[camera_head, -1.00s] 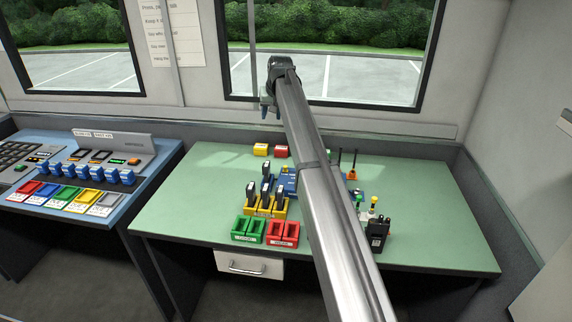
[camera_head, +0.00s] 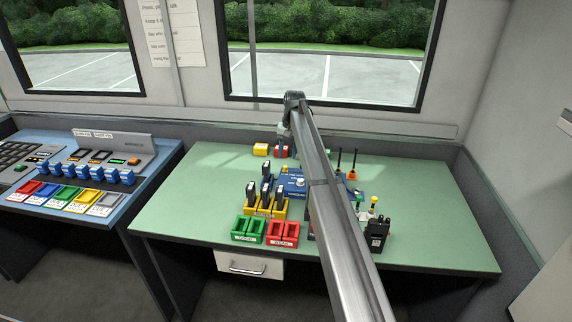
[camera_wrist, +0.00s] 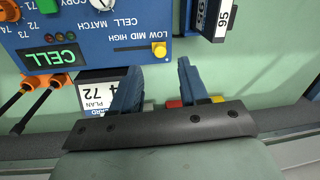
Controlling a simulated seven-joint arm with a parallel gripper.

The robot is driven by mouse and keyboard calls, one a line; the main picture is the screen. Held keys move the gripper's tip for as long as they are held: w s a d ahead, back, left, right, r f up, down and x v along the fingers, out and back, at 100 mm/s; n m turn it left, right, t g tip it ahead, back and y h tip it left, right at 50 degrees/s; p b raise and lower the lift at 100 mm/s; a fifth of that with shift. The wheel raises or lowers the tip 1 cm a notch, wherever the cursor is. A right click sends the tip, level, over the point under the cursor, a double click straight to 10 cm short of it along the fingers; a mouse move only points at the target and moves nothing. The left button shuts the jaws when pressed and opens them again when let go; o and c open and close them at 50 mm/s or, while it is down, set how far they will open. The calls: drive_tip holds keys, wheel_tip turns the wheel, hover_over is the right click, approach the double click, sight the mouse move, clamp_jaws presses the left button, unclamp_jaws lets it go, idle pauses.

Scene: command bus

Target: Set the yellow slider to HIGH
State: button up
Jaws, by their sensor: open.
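The blue panel (camera_head: 345,183) stands on the green desk, partly hidden behind my arm in the head view. In the wrist view, the panel (camera_wrist: 120,50) fills the upper left, with a LOW, MID, HIGH scale. The yellow slider knob (camera_wrist: 158,48) sits at the right end of its slot in that view. In the head view, my gripper (camera_head: 285,140) hangs over the desk's back, beyond the panel.
Blocks in a yellow holder (camera_head: 266,205), green trays (camera_head: 247,230) and red trays (camera_head: 283,233) stand in front. The desk's left side is clear.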

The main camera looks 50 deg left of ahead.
sight(285, 169)
drive_tip(key=shift+s+a+f, duration=0.1)
drive_tip(key=shift+s+f, duration=0.05)
drive_tip(key=shift+f, duration=1.3)
drive_tip(key=shift+s+a+f, duration=0.1)
drive_tip(key=shift+f, duration=1.35)
clamp_jaws()
